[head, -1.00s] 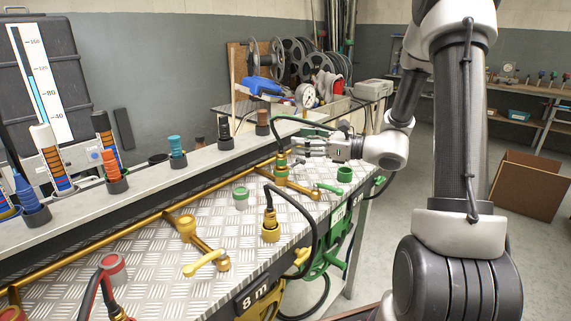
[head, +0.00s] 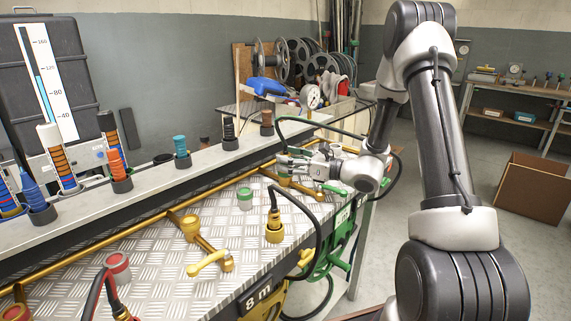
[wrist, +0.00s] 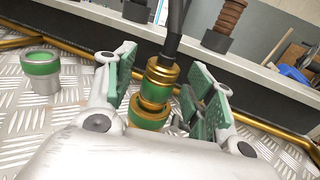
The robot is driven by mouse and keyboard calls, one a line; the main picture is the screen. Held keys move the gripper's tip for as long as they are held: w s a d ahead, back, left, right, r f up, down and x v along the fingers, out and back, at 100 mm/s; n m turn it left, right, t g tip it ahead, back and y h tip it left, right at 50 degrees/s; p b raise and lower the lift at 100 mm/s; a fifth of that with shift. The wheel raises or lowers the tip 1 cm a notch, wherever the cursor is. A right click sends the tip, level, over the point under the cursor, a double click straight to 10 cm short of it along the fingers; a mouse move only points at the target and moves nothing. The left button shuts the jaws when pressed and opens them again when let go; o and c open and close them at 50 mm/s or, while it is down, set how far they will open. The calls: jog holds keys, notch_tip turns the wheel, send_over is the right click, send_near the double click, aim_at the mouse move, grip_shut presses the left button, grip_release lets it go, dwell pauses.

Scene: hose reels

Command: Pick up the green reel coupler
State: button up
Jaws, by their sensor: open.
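The green reel coupler is a brass fitting with green bands and a black hose from its top. In the wrist view the coupler (wrist: 156,92) stands upright between the two fingers of my gripper (wrist: 165,75). The fingers have green pads and are open, one on each side, with a visible gap on the right. In the head view my gripper (head: 296,164) is at the far end of the bench, its fingers largely covering the coupler.
A grey cup with a green band (head: 245,198) stands left of the coupler; it also shows in the wrist view (wrist: 41,76). A yellow coupler (head: 274,228) with a black hose stands nearer. Brass pipe (head: 240,176) and a grey ledge (head: 205,157) run behind.

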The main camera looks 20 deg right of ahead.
jog(key=shift+w+a, duration=0.5)
grip_shut()
